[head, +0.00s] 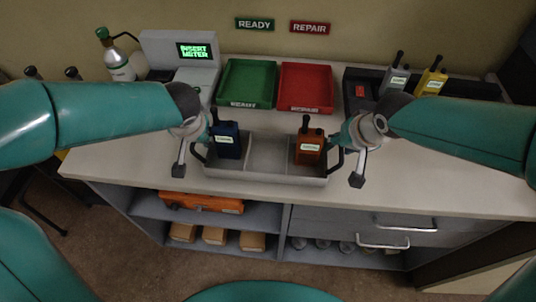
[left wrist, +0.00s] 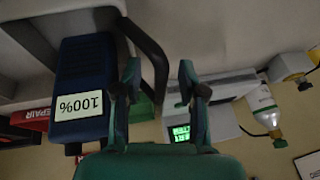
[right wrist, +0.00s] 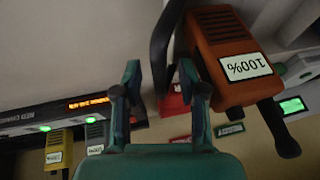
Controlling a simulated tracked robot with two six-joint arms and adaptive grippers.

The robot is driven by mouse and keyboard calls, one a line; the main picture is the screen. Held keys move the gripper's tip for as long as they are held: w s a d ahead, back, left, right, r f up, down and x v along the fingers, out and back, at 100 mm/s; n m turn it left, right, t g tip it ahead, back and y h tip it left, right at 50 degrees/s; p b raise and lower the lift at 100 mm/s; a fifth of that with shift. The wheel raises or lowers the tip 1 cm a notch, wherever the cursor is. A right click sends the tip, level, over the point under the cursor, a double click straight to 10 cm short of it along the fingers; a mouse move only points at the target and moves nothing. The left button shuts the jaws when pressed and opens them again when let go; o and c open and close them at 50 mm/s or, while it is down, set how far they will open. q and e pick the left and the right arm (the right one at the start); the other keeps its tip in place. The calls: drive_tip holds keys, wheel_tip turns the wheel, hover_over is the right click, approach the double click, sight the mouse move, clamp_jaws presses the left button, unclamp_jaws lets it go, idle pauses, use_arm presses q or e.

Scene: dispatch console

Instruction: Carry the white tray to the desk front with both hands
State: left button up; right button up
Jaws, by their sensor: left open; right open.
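The white tray (head: 264,178) sits on the desk near its front edge, with a dark handle at each end. A blue radio (head: 227,141) stands in its left compartment and an orange radio (head: 309,148) in its right one; the middle one is empty. My left gripper (head: 194,150) is open at the left handle (left wrist: 152,52), which shows between its fingers in the left wrist view. My right gripper (head: 347,160) is open at the right handle (right wrist: 160,45), which likewise shows between its fingers. Neither gripper is closed on its handle.
A green tray (head: 246,82) and a red tray (head: 305,85) stand behind. A tester with a lit screen (head: 195,51) and a bottle (head: 118,65) are at the back left. A charger with grey and yellow radios (head: 433,78) is at the back right. A narrow front desk strip is clear.

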use_arm(q)
clamp_jaws()
use_arm(e)
clamp_jaws()
